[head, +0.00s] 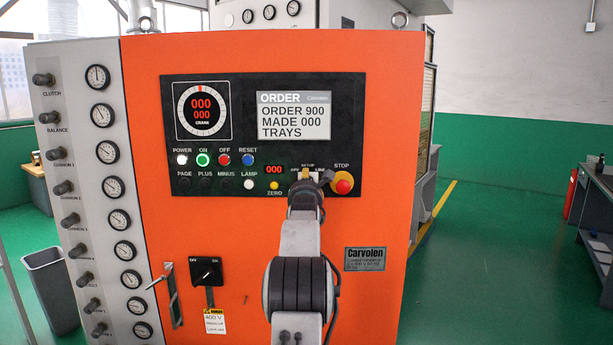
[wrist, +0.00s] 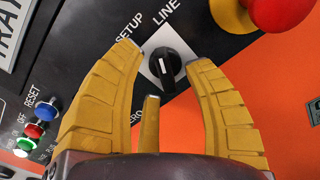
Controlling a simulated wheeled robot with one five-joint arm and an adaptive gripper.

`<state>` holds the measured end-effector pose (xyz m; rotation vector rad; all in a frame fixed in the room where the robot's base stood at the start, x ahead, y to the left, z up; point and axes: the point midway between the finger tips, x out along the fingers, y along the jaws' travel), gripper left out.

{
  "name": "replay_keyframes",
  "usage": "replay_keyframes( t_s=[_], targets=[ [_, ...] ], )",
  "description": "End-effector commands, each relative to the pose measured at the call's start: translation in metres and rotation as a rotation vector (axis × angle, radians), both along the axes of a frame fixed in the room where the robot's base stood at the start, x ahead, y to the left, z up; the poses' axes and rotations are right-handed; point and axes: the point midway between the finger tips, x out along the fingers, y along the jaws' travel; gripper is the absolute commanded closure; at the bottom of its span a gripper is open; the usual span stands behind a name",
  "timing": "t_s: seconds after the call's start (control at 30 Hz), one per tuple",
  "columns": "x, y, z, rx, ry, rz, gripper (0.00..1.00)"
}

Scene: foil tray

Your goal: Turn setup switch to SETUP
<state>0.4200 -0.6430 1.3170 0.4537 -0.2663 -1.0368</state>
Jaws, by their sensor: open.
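The setup switch is a black knob (wrist: 167,72) on a pale square plate in the wrist view. SETUP and LINE are printed beside the plate. A light mark on the knob points toward the upper part of the picture; I cannot tell for sure which label it meets. My gripper (wrist: 166,56) is open, with its yellow fingers on either side of the knob. A shorter third finger stands below it. I cannot tell whether any finger touches the knob. In the head view, my gripper (head: 307,176) is at the panel and hides most of the switch.
The red STOP button (head: 344,187) sits close to the right of my gripper. The ZERO button (head: 274,185) and LAMP button (head: 249,184) are to the left. A black rotary switch (head: 206,272) sits lower left.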

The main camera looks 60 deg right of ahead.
Motion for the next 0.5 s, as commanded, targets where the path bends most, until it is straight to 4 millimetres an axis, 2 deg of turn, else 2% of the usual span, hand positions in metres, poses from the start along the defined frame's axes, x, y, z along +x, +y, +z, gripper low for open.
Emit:
replay_keyframes(
  t_s=[0.2,0.5],
  targets=[
    [0.007,-0.012,0.0,0.001,0.001,0.0,0.54],
    [0.009,-0.016,-0.001,0.001,0.0,0.0,0.54]
  ],
)
